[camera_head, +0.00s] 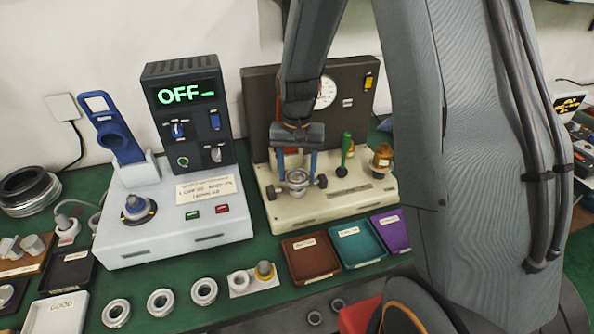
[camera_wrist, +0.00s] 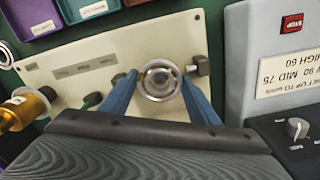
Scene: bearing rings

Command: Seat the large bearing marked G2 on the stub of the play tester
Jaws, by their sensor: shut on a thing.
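My gripper (camera_head: 297,176) is shut on a metal bearing ring (camera_head: 298,187), one blue finger on each side. The ring is over the front of the cream tester base (camera_head: 345,199) with the dial gauge, between two dark knobs. In the wrist view my gripper (camera_wrist: 161,92) holds the bearing (camera_wrist: 160,95), whose bore faces the camera. No G2 mark is legible. The stub is hidden under the ring, and I cannot tell whether the ring is resting on it or just above it.
A green-handled lever (camera_head: 346,146) and a brass part (camera_head: 382,158) stand right of the bearing. A white device (camera_head: 150,250) with an OFF display is at left. Brown (camera_head: 311,260), teal (camera_head: 358,246) and purple (camera_head: 392,231) trays lie in front. Several loose rings lie front left.

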